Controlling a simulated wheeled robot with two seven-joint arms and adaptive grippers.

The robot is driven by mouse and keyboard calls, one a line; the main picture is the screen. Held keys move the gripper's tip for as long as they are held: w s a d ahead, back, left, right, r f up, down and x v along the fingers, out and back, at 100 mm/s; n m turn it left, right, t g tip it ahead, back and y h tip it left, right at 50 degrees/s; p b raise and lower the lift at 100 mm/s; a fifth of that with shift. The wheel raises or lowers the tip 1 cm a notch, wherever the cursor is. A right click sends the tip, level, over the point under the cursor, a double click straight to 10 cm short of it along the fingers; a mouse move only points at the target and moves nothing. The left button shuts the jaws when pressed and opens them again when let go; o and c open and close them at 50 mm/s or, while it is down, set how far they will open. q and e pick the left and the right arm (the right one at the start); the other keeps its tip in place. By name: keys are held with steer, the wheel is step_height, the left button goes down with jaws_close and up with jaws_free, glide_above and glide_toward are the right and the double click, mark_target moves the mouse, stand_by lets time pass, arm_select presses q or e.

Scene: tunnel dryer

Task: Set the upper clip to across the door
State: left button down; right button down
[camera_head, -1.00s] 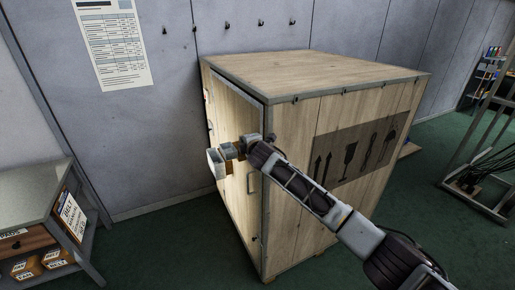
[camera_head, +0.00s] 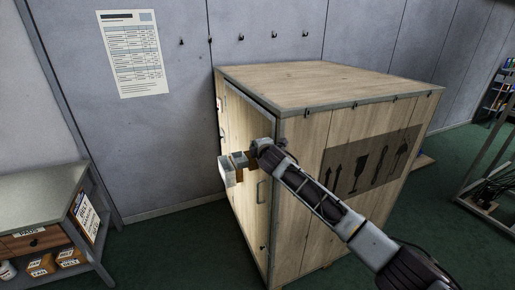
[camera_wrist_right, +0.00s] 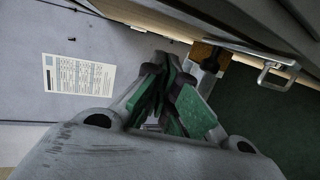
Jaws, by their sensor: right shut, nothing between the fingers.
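The wooden cabinet (camera_head: 345,150) stands in the middle of the head view. Its narrow left face carries the pale wooden door (camera_head: 250,215) with a metal pull handle (camera_head: 261,192), which also shows in the right wrist view (camera_wrist_right: 277,72). My right gripper (camera_head: 230,170) is in front of the upper part of the door. Its fingers (camera_wrist_right: 170,75) are shut and empty. A brown block with a dark metal piece, seemingly the upper clip (camera_wrist_right: 205,53), is just beyond the fingers at the door's edge; I cannot tell its exact angle. In the head view my gripper mostly covers this spot. My left gripper is out of view.
A side table (camera_head: 45,195) with labelled boxes stands at the left. A paper sheet (camera_head: 132,52) and several hooks (camera_head: 241,37) are on the grey wall. A metal rack (camera_head: 490,185) stands at the right. Green floor in front of the door is clear.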

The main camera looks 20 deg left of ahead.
steer(key=s+r+b, duration=0.2)
steer(key=s+r, duration=0.1)
steer(key=r, duration=0.7)
steer(key=shift+s+d, duration=0.25)
steer(key=shift+s+f, duration=0.1)
